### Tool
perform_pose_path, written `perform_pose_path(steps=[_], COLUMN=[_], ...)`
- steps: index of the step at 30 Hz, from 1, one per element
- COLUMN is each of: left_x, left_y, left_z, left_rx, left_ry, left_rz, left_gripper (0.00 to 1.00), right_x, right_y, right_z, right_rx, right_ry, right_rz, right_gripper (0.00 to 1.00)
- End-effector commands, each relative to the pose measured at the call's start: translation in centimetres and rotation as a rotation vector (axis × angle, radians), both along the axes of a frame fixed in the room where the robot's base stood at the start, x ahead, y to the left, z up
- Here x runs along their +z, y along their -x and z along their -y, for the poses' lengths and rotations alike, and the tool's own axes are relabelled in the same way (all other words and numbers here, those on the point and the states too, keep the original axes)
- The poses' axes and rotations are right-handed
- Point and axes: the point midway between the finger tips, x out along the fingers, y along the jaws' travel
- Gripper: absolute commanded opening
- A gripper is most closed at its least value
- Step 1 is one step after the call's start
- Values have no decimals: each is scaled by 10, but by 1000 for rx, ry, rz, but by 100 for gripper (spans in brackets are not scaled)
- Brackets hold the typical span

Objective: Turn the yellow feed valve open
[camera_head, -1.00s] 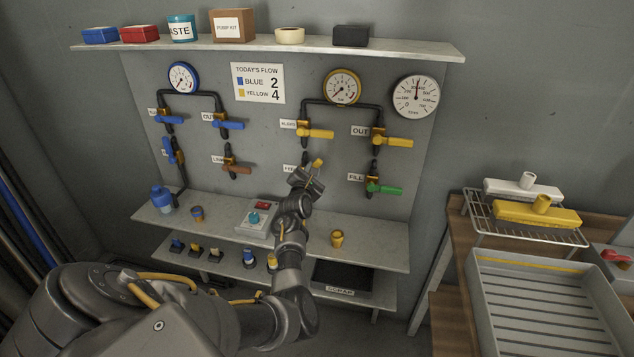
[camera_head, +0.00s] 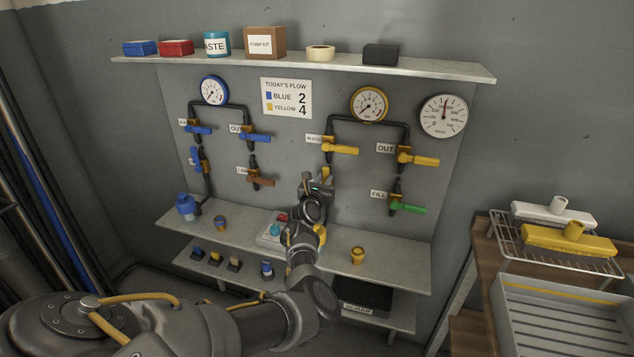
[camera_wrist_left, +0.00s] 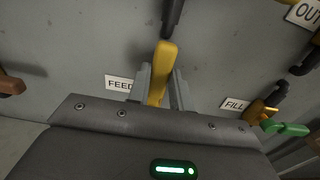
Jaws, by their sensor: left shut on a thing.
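The yellow feed valve's lever (camera_head: 326,172) is on the wall panel in the lower middle, below the yellow gauge's piping. In the left wrist view the lever (camera_wrist_left: 164,60) stands nearly upright, roughly in line with the dark pipe (camera_wrist_left: 172,14) above it, beside the FEED label (camera_wrist_left: 118,83). My left gripper (camera_head: 319,184) is shut on the lever, with one grey finger on each side of it in the left wrist view (camera_wrist_left: 160,88). The gripper hides the lever's lower part and the valve body. My right gripper is not in view.
Nearby are the green-handled FILL valve (camera_head: 408,208), the yellow OUT lever (camera_head: 420,160), another yellow lever (camera_head: 340,150) above and a brown lever (camera_head: 262,181) to the left. A shelf (camera_head: 390,255) juts out below, holding a small yellow fitting (camera_head: 358,256).

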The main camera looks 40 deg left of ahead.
Motion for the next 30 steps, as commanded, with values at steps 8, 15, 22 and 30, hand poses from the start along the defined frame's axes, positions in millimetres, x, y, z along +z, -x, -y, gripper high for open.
perform_pose_path(steps=[8, 15, 22, 30], left_x=[0, 0, 0, 1], left_y=[-2, -2, -2, 0], left_z=[2, 1, 2, 3], left_rx=[-2, -2, -3, -4], left_ry=[16, 16, 15, 16], left_rz=[5, 5, 5, 4], left_gripper=[0, 0, 44, 44], right_x=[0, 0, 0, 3], right_y=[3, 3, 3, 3], right_z=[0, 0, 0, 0], right_rx=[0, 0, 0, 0], right_ry=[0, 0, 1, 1], right_rz=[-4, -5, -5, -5], right_gripper=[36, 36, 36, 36])
